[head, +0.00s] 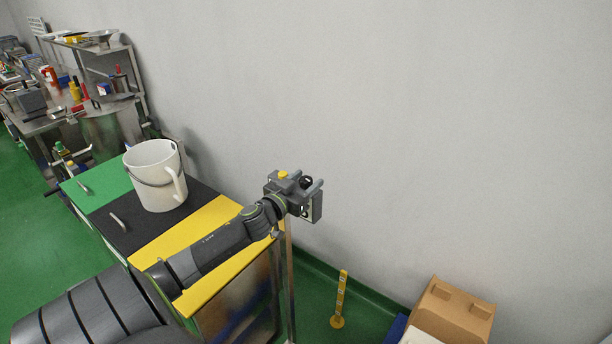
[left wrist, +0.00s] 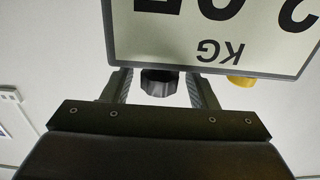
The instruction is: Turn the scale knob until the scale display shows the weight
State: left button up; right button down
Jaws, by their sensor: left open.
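The scale's display (left wrist: 215,32) is large and upside down in the left wrist view. It shows big dark digits, cut off at the top edge, and the letters KG. A dark ribbed knob (left wrist: 160,82) sits at the display's edge, with a yellow button (left wrist: 241,81) to its right. In the head view the yellow button (head: 283,174) and the dark knob (head: 307,182) are small. My left gripper (head: 299,190) is at the scale. Its open fingers (left wrist: 163,88) stand on both sides of the knob, with gaps showing. My right gripper is not in view.
A metal post (head: 290,285) stands beneath the scale. A white bucket (head: 154,178) stands on the green, black and yellow cabinet (head: 105,228) at left. A cardboard box (head: 455,312) and a yellow post (head: 340,295) are at lower right. A grey wall is close behind.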

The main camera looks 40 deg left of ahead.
pick_arm(q)
jog(key=shift+w, duration=0.2)
jog(key=shift+c, duration=0.4)
jog(key=c, duration=0.9)
jog(key=shift+f+n+y+b, duration=0.2)
jog(key=shift+n+y+b, duration=0.55)
jog(key=shift+y, duration=0.25)
jog(key=shift+d+n+g+y+b, duration=0.1)
jog(key=shift+n+g+y+b, duration=0.5)
jog(key=shift+y, duration=0.4)
jog(key=n+g+y+b, duration=0.1)
jog(key=n+y+b, duration=0.1)
jog(key=y, duration=0.1)
jog(key=n+g+y+b, duration=0.1)
jog(key=n+g+y, duration=0.1)
jog(key=y, duration=0.1)
jog(key=shift+n+b, duration=0.25)
jog(key=shift+b, duration=0.1)
jog(key=shift+r+n+g+y+b, duration=0.15)
jog(key=shift+n+g+y+b, duration=0.55)
jog(key=shift+n+g+y, duration=0.35)
jog(key=shift+r, duration=0.1)
